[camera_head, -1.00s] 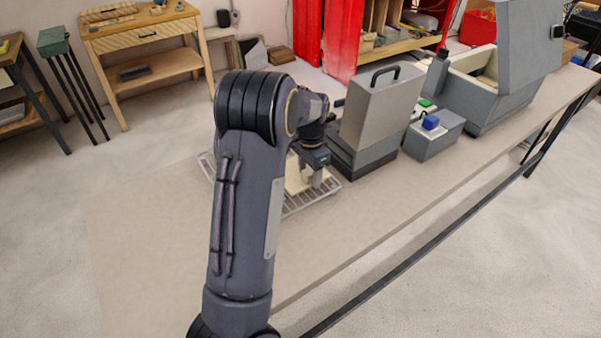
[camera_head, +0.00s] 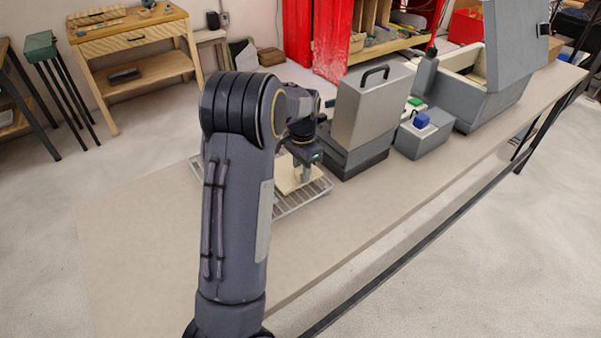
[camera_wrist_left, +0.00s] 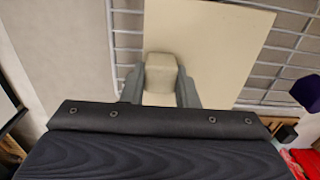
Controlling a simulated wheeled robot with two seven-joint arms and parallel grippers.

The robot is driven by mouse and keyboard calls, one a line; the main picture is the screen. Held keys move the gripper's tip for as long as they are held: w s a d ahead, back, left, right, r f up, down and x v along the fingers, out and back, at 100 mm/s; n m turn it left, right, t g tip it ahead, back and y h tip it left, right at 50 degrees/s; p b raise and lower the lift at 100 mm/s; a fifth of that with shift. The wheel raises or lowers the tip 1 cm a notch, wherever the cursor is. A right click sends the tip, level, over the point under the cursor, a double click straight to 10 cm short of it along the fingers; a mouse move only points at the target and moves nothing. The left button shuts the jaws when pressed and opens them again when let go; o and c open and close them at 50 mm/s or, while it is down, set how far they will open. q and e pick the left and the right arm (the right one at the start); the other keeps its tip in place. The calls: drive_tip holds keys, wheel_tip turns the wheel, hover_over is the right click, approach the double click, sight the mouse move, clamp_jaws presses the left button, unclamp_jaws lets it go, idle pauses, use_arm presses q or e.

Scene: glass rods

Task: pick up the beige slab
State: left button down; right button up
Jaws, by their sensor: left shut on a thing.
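The beige slab (camera_head: 286,181) lies at the wire rack (camera_head: 289,207) on the long table, partly hidden behind my left arm. In the left wrist view the slab (camera_wrist_left: 222,48) is a flat pale plate over the rack's bars, with a small beige block (camera_wrist_left: 161,72) standing out from it like a grip. My left gripper (camera_head: 305,178) points down at the slab. In the left wrist view its two fingers (camera_wrist_left: 160,88) are shut on the block, one on each side. I cannot tell whether the slab touches the rack. My right gripper is not in view.
A grey case with a black handle (camera_head: 374,110) stands close right of the gripper. Beyond it are a grey box with a blue top (camera_head: 422,137) and a larger grey machine (camera_head: 485,103). The table (camera_head: 140,220) is bare at the left and front.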

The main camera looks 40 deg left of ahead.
use_arm(q)
drive_tip(key=w+a+r+p, duration=0.5)
drive_tip(key=w+a+r, duration=0.2)
drive_tip(key=w+r, duration=0.5)
